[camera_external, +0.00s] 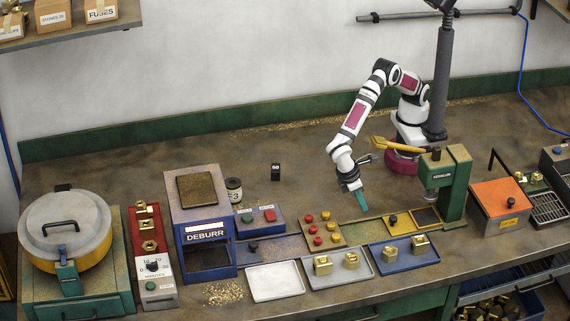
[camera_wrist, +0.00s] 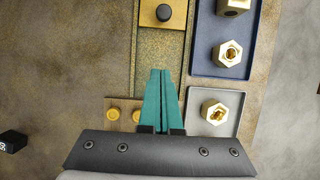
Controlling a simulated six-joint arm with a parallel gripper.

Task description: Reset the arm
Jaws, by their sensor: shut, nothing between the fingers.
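My gripper (camera_external: 361,199) hangs from the bent arm over the middle of the bench, pointing down, above the area between the button board and the green press. Its teal fingers are shut together and hold nothing. In the wrist view the closed fingertips (camera_wrist: 166,74) lie over a speckled strip, left of the blue tray and the grey tray. My arm stands on its base at the back right of the bench.
The green press (camera_external: 456,180) stands close to the right of my gripper. The button board (camera_external: 323,228) has red and yellow knobs. A grey tray (camera_external: 340,281) and blue tray (camera_external: 374,259) hold brass parts. The DEBURR machine (camera_external: 200,225) stands left. The bench behind is mostly clear.

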